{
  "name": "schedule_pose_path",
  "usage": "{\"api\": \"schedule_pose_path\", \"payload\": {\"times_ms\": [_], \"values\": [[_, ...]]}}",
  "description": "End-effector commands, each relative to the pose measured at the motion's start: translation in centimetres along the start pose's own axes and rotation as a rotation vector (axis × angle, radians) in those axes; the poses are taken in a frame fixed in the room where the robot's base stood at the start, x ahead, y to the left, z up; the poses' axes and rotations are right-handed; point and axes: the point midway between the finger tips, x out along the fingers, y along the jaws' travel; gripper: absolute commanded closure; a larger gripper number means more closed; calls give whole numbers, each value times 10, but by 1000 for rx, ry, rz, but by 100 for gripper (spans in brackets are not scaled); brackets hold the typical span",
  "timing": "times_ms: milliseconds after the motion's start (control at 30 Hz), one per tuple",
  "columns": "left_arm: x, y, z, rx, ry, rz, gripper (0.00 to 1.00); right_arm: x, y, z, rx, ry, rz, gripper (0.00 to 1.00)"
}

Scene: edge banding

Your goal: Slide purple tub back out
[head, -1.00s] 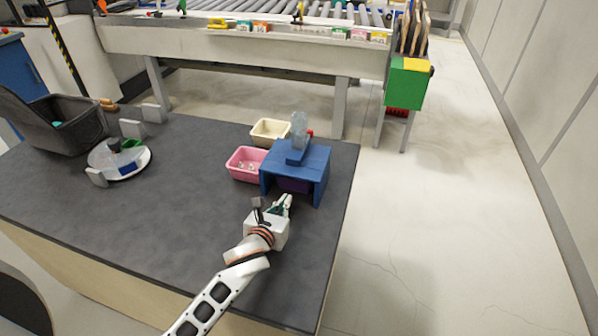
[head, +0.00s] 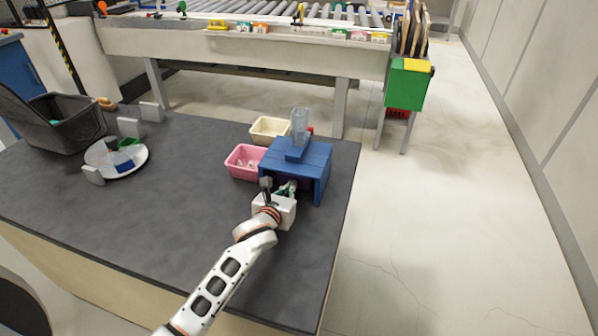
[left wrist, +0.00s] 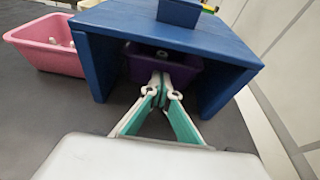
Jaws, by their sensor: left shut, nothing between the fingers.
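The purple tub (left wrist: 192,69) sits under the blue stand (head: 318,160), between its side walls; the left wrist view shows its front wall and a small object inside. In the head view the tub is mostly hidden by the stand and my gripper. My left gripper (head: 289,186) is at the stand's open front. In the left wrist view its fingertips (left wrist: 160,80) are together, with nothing between them, right in front of the tub or touching its front wall; I cannot tell which. My right gripper is not in view.
A pink tub (head: 244,163) stands left of the stand and a cream tub (head: 268,131) behind it. The table's middle is clear.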

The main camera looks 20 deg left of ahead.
Motion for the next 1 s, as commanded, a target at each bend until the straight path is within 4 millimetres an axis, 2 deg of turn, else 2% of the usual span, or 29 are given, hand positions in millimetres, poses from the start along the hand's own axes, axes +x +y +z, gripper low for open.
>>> {"api": "schedule_pose_path", "payload": {"times_ms": [267, 1000], "values": [[15, 0, 5, 2, 0, -1, 100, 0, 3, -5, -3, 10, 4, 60], [53, 0, 17, 1, -1, 0, 100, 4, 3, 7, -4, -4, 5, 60]]}}
